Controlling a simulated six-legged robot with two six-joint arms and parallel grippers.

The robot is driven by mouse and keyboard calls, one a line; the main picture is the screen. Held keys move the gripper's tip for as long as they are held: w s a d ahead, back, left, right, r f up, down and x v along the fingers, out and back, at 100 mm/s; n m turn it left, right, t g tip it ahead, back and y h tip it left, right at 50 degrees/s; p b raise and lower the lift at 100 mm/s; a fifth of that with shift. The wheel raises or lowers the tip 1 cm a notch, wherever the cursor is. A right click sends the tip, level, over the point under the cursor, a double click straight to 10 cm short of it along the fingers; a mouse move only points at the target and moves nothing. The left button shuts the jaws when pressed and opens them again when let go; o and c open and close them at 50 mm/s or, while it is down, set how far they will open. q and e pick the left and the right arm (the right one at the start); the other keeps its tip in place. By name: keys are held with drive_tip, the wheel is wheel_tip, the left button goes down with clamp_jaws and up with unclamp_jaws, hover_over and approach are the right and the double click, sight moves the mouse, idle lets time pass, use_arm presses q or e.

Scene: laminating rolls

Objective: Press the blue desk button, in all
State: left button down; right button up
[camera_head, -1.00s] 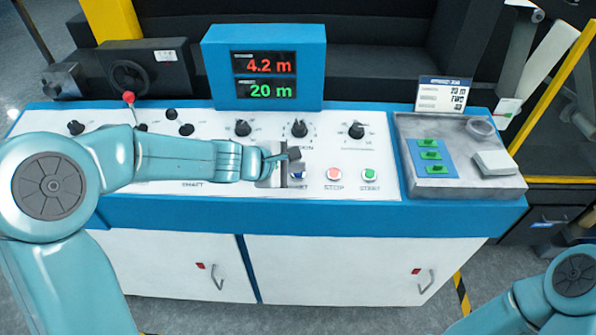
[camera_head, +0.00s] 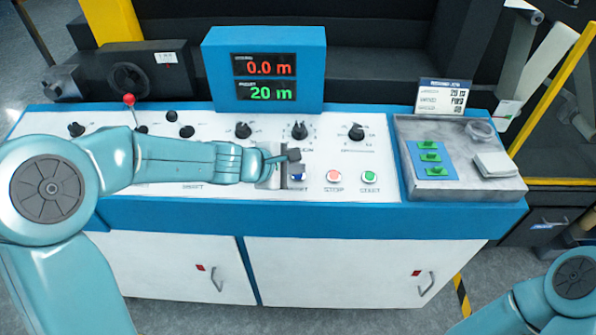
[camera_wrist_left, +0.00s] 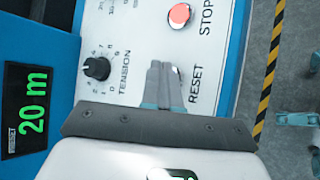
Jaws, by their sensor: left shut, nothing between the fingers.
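The blue button (camera_head: 298,177) is on the white sloped panel (camera_head: 318,190), left of the stop button, with its label partly covered. My left gripper (camera_head: 292,157) is shut and empty, with its fingertips just above the blue button. In the left wrist view the shut fingers (camera_wrist_left: 164,80) point at the panel beside the RESET label and hide the blue button. Whether the fingertips touch it I cannot tell. The display (camera_head: 263,68) reads 0.0 m in red above 20 m in green. My right gripper is out of view.
A red stop button (camera_head: 334,175) and a green start button (camera_head: 370,176) sit to the right. Black knobs (camera_head: 299,129) line the panel behind. A grey tray (camera_head: 470,186) with green-topped items and a white block stands at the right. A red-tipped lever (camera_head: 129,98) stands left.

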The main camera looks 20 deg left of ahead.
use_arm(q)
drive_tip(key=shift+s+r, duration=0.1)
drive_tip(key=shift+r, duration=0.3)
drive_tip(key=r+p, duration=0.2)
drive_tip(key=r, duration=0.1)
drive_tip(key=r+p, duration=0.2)
drive_tip(key=shift+s+d, duration=0.15)
drive_tip(key=shift+s, duration=0.25)
idle(0.6)
